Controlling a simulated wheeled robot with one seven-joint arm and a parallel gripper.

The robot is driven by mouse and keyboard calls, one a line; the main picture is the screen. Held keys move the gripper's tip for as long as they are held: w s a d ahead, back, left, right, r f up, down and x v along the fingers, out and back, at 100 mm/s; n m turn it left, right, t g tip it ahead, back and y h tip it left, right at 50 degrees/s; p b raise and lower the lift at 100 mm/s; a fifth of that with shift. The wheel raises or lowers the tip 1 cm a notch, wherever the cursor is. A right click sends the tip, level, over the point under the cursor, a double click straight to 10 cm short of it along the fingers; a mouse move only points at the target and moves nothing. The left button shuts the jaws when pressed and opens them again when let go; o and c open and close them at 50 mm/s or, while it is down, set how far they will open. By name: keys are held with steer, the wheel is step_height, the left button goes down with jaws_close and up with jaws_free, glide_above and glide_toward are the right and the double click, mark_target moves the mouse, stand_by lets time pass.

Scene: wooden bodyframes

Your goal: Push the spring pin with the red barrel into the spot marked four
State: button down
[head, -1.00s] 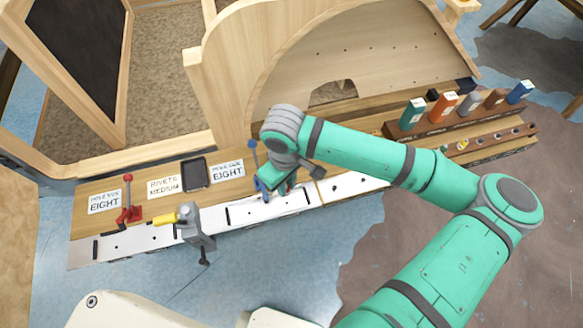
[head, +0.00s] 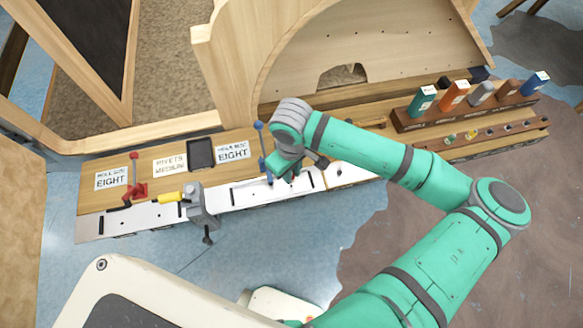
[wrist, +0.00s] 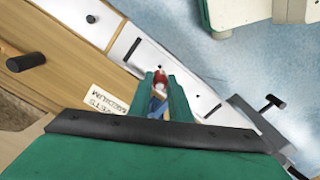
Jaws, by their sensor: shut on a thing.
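My gripper (wrist: 160,82) is shut on a small red-barrelled piece (wrist: 159,80), which looks like the spring pin, held between its green fingertips in the wrist view. A blue part shows just behind it, between the fingers. In the head view my gripper (head: 284,178) is low over the white strip (head: 240,194) along the bench's front, beside a blue-handled lever clamp (head: 262,150). The pin is hidden there by my wrist. Whether its tip touches the strip cannot be told. No mark reading four is legible.
A red lever clamp (head: 135,180) and a grey clamp with a yellow handle (head: 200,205) stand on the bench to the left. Label cards (head: 112,179) and a dark tray (head: 200,154) lie behind. Blue floor in front is clear.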

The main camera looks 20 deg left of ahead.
steer(key=shift+f, duration=1)
steer(key=shift+f, duration=1.7)
stand_by(1.2)
steer(key=c, duration=1.6)
jaws_free()
steer(key=shift+o, duration=0.2)
steer(key=shift+r, duration=0.1)
step_height(320, 180, up, 11)
steer(key=shift+f, duration=0.2)
